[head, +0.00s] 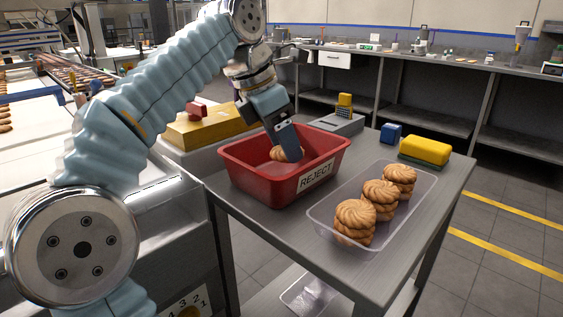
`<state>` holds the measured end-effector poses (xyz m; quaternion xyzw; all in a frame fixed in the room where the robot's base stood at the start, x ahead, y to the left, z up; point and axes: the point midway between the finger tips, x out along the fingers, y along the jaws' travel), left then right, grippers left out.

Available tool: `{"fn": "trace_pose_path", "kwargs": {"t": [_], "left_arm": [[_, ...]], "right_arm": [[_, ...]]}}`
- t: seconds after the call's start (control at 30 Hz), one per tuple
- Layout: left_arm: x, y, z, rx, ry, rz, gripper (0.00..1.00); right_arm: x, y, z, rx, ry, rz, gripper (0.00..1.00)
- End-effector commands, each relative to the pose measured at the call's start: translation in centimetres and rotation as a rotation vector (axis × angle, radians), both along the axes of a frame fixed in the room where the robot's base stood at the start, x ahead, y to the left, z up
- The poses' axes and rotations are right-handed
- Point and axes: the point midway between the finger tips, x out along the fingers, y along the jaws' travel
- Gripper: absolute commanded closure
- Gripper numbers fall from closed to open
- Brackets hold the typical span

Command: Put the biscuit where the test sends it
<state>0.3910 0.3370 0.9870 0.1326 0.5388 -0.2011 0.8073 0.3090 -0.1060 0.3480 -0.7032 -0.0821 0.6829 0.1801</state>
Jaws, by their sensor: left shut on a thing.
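My left gripper (287,142) reaches down into the red bin labelled REJECT (252,186). It is shut on a round, ridged golden biscuit (278,154), which is inside the bin's walls and partly hidden by the fingers. I cannot tell whether the biscuit touches the bin's floor. A clear tray (325,226) stands on the grey table right of the bin and holds a row of three piles of similar biscuits (380,194). My right gripper is not in view.
A yellow box with a red top part (211,130) stands behind the bin at left. A grey device with a yellow part (344,122) is behind the bin. A blue block (391,133) and a yellow sponge-like block (426,149) lie at the table's far right.

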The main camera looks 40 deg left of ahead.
Motion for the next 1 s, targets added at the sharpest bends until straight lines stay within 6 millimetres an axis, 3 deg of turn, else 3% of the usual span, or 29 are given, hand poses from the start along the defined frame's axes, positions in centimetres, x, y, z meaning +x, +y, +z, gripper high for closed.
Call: {"fn": "trace_pose_path", "kwargs": {"t": [0.1,0.23,0.67,0.7,0.87,1.0], "left_arm": [[0.9,1.2,-2.0,0.000,0.004,0.005,0.52],[0.7,1.0,-4.2,0.000,0.002,0.003,0.52],[0.7,1.0,-4.8,0.000,0.001,0.002,0.52],[0.7,1.0,-4.9,0.000,0.002,0.002,0.40],[0.7,1.0,-4.8,0.000,0.002,0.002,0.16],[0.7,1.0,-4.8,0.000,0.002,0.002,0.16]], "right_arm": [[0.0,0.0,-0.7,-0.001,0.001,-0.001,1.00],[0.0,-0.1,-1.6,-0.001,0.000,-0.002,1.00],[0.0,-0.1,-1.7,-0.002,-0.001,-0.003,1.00],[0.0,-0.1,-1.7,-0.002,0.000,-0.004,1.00],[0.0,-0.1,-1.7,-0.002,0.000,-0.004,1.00],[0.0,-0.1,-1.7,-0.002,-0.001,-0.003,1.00]]}}
